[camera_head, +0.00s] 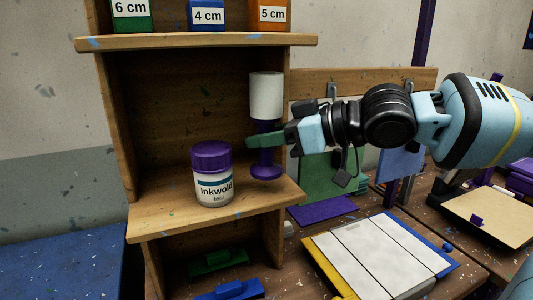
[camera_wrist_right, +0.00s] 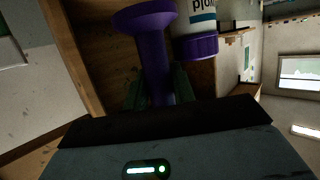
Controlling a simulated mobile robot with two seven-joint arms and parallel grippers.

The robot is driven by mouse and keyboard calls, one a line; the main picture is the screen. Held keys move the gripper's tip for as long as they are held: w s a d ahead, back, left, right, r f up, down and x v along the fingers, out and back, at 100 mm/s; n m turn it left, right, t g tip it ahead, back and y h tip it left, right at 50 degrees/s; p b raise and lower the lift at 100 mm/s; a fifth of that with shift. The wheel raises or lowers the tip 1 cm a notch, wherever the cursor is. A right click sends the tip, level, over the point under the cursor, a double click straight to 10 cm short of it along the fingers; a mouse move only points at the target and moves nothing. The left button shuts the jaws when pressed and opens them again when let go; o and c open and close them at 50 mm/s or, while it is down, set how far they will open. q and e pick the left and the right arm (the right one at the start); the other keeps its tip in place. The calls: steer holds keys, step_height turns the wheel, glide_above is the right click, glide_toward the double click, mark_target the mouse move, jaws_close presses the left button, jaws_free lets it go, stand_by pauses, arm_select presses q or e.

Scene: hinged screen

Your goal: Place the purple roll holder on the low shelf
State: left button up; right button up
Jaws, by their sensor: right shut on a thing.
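The purple roll holder (camera_head: 267,157) is a stand with a round base, a slim stem and a white roll (camera_head: 266,96) at its top. My right gripper (camera_head: 257,141) comes in from the right and is shut on its stem. The holder is upright at the right end of the low shelf board (camera_head: 158,222); I cannot tell whether its base touches the board. The right wrist view shows the purple holder (camera_wrist_right: 157,55) between the green fingers (camera_wrist_right: 157,88). My left gripper is not in view.
A white jar with a purple lid (camera_head: 212,175) stands on the board, left of the holder. An upper shelf (camera_head: 200,41) carries labelled blocks. Green and blue pieces (camera_head: 220,260) lie in the space below. A panelled board (camera_head: 375,255) lies on the bench at right.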

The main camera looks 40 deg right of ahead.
mark_target(266, 155)
steer(key=shift+w+d, duration=0.15)
step_height(266, 155, down, 3)
steer(key=shift+w+f+b, duration=0.15)
steer(key=shift+b, duration=0.25)
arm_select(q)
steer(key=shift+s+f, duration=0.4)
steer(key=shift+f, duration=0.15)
arm_select(e)
steer(key=shift+f, duration=0.1)
steer(key=shift+f, duration=0.1)
steer(key=shift+f, duration=0.15)
steer(key=o, duration=1)
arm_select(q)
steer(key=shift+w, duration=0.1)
